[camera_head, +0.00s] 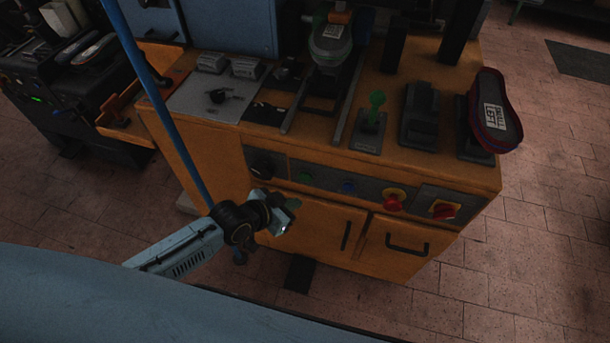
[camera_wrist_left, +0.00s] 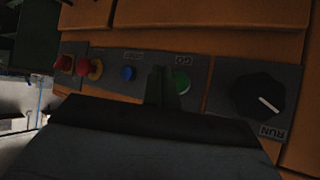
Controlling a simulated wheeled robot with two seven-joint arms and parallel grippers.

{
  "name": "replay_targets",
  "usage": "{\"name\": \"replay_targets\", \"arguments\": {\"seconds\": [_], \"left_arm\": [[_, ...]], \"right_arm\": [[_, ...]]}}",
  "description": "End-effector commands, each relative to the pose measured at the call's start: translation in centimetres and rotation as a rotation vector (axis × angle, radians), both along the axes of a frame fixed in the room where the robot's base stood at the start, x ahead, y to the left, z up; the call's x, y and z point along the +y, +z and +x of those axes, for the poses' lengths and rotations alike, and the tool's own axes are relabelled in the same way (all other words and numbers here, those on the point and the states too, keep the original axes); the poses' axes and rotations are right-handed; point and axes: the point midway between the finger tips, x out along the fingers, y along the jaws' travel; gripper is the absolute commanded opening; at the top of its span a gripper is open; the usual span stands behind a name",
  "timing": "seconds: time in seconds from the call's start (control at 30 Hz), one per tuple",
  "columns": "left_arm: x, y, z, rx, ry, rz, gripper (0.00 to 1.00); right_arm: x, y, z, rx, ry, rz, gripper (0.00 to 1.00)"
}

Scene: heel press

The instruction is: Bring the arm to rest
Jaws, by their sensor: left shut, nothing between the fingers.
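My left gripper (camera_head: 292,205) is in front of the orange heel press (camera_head: 335,225), near the left part of its front control panel. Its fingers are shut and empty. In the left wrist view the shut fingers (camera_wrist_left: 157,84) stand before the panel, beside the green button (camera_wrist_left: 181,82); I cannot tell whether they touch it. The black rotary knob (camera_wrist_left: 257,96), marked RUN, sits to their right there. My right gripper is in neither view.
The panel also carries a blue button (camera_head: 349,187), a red button (camera_head: 392,202) and a red switch (camera_head: 443,210). A green-knobbed lever (camera_head: 376,104) and a shoe form marked LEFT (camera_head: 495,117) stand on top. Open tiled floor lies to the right.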

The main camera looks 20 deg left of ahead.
Motion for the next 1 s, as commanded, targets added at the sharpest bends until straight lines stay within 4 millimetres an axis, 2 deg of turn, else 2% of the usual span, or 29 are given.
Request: {"name": "replay_targets", "arguments": {"seconds": [0.53, 0.63, 0.67, 0.77, 0.83, 0.9, 0.97, 1.0], "left_arm": [[0.0, 0.0, 0.0, 0.001, 0.001, 0.001, 0.0], [0.6, -1.1, -0.3, 0.018, 0.017, 0.011, 0.0], [1.0, -1.9, -0.5, 0.029, 0.028, 0.019, 0.0], [3.0, -6.0, -2.2, 0.095, 0.087, 0.059, 0.0], [4.9, -9.9, -4.5, 0.162, 0.14, 0.097, 0.0], [6.7, -13.9, -7.7, 0.24, 0.19, 0.142, 0.0], [8.0, -17.0, -10.9, 0.308, 0.225, 0.175, 0.0], [8.7, -18.9, -13.1, 0.352, 0.245, 0.197, 0.0]], "right_arm": [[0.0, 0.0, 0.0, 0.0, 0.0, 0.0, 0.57], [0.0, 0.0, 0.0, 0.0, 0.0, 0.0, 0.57], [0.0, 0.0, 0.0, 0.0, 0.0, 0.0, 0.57], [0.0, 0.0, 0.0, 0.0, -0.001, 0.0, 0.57], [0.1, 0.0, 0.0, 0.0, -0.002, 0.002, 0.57], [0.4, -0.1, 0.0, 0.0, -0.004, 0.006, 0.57], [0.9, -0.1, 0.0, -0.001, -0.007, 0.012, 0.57], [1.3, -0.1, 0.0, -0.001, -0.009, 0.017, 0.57]]}}
